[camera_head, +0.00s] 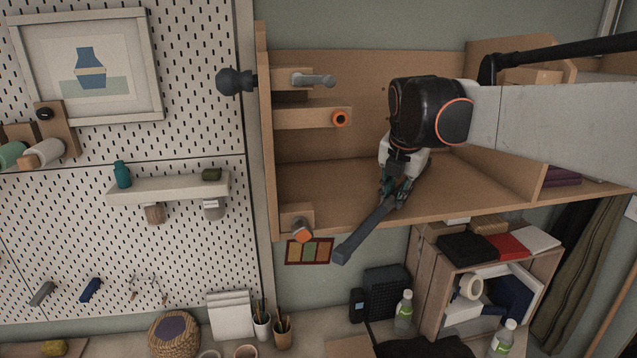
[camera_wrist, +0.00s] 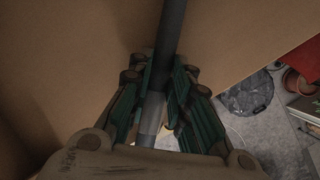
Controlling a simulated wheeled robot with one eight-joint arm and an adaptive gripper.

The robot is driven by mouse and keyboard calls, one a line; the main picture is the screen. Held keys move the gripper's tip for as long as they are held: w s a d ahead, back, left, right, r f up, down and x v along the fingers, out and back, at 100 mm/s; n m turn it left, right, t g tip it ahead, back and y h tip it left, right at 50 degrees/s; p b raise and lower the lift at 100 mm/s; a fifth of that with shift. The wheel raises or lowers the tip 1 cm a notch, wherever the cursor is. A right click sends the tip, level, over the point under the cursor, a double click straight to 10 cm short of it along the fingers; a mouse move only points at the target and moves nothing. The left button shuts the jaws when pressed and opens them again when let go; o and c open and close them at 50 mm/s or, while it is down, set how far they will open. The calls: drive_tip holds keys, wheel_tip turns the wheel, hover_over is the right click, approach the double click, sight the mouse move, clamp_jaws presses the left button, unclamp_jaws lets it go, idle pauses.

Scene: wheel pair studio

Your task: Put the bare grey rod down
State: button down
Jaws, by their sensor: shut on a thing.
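The bare grey rod (camera_head: 365,231) is held in my gripper (camera_head: 396,190). It is tilted, its free end pointing down and left past the front edge of the wooden shelf (camera_head: 350,170). The rod's lower end looks slightly thicker. In the wrist view the rod (camera_wrist: 171,35) runs up between the green-padded fingers (camera_wrist: 157,95), which are shut on it. The fingers hide part of the rod. I cannot tell whether the rod touches the shelf edge.
Wooden blocks on the shelf's left side carry a grey handle (camera_head: 318,80), an orange-ringed peg (camera_head: 341,118) and a lower orange-tipped peg (camera_head: 302,232). A crate (camera_head: 432,283) and bottles (camera_head: 404,309) stand below. The shelf floor left of my gripper is clear.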

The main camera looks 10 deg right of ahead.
drive_tip(key=c, duration=1.5)
unclamp_jaws()
drive_tip(key=shift+o, duration=0.2)
drive_tip(key=shift+r, duration=0.3)
drive_tip(key=v, duration=1.2)
drive_tip(key=s+a+f+m+t+y, duration=0.1)
drive_tip(key=s+a+f+m, duration=0.3)
drive_tip(key=s+f+m, duration=0.6)
drive_tip(key=s+a+f+m+t, duration=0.1)
drive_tip(key=s+a+f+m, duration=0.3)
drive_tip(key=s+f+m, duration=0.6)
wheel_tip(320, 180, down, 4)
drive_tip(key=m, duration=0.6)
drive_tip(key=shift+m+t+y+b, duration=0.3)
drive_tip(key=shift+y, duration=0.1)
drive_tip(key=shift+a+r, duration=0.1)
drive_tip(key=shift+r, duration=0.05)
